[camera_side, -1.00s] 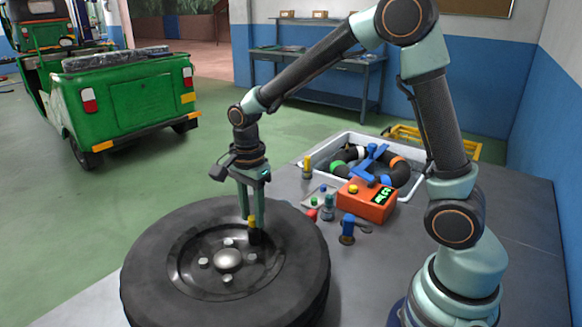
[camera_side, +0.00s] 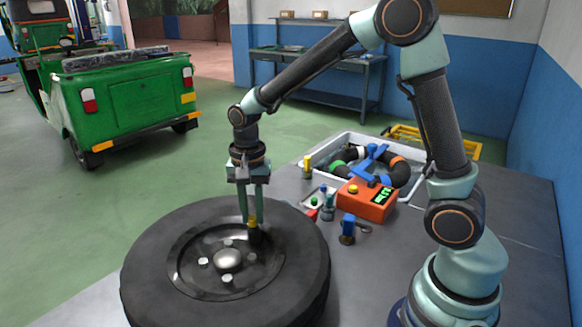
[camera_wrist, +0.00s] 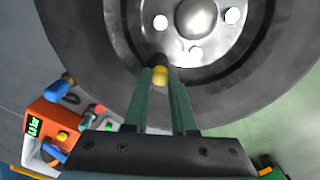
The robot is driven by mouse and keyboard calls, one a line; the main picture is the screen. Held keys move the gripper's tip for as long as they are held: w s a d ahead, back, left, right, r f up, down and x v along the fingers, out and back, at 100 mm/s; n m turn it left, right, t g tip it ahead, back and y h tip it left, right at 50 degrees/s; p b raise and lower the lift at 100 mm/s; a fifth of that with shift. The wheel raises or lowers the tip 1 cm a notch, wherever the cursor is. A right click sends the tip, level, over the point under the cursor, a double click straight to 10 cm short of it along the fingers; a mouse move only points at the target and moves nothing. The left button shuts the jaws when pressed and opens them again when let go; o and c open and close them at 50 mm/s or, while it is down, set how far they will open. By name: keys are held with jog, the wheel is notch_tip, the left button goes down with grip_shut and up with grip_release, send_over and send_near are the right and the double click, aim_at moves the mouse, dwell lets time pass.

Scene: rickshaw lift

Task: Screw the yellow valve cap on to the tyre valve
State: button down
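The yellow valve cap (camera_side: 253,222) sits on top of the black tyre valve (camera_side: 254,236), which stands up from the wheel rim near its edge. The tyre (camera_side: 150,262) lies flat on the bench. My gripper (camera_side: 252,218) points down, its two green fingers on either side of the cap. In the wrist view my gripper (camera_wrist: 160,72) has its fingertips closed in on the yellow cap (camera_wrist: 160,79), with the dark valve (camera_wrist: 157,60) just beyond it. The cap and valve look in line and upright. How far the cap is threaded cannot be seen.
An orange gauge box (camera_side: 367,202) with a green display stands right of the tyre. A blue-handled tool (camera_side: 347,228) and small bottles lie near it. Behind is a grey tray (camera_side: 408,186) with a coiled hose. Wheel nuts (camera_side: 227,279) surround the silver hub (camera_side: 228,260).

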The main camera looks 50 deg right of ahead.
jog(key=m, duration=1)
jog(key=shift+c, duration=2.1)
grip_release()
jog(key=shift+r, duration=3.5)
